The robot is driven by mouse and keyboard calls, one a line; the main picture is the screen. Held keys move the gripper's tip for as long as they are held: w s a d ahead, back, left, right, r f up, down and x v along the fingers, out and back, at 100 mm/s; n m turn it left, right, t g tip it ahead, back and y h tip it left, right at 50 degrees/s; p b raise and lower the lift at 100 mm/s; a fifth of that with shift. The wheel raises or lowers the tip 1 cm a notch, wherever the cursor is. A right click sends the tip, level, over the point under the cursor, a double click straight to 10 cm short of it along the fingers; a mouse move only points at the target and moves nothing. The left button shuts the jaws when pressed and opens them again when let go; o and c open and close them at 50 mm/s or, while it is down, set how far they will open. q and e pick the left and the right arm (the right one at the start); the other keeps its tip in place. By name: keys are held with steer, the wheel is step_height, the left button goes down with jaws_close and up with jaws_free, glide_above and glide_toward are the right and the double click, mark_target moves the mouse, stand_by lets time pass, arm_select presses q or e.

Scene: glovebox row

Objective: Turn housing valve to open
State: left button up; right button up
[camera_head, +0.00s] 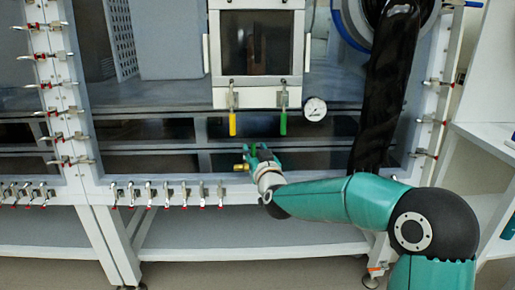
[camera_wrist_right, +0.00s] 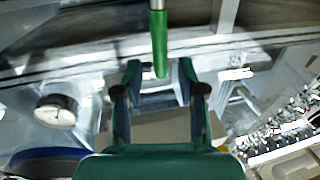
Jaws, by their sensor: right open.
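Two valve handles hang straight down below the white framed window box in the head view, a yellow handle (camera_head: 232,123) on the left and a green handle (camera_head: 283,122) on the right. Neither carries a label I can read. My right gripper (camera_head: 262,153) is open, below and between the two handles in the head view. In the right wrist view, the green handle (camera_wrist_right: 159,45) reaches down to the opening between the fingertips of the right gripper (camera_wrist_right: 160,72). I cannot tell whether the fingers touch it. My left gripper is not in view.
A round gauge (camera_head: 315,109) sits right of the green handle and shows in the wrist view (camera_wrist_right: 57,112). A black glove sleeve (camera_head: 384,90) hangs at the right. Red-tipped clamps (camera_head: 185,195) line the lower frame. A brass fitting (camera_head: 241,167) is beside my gripper.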

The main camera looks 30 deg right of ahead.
steer(key=shift+x, duration=1.3)
jaws_close()
steer(key=shift+s+d+r, duration=0.1)
steer(key=shift+d+r, duration=0.05)
steer(key=shift+d, duration=0.3)
steer(key=shift+a, duration=0.3)
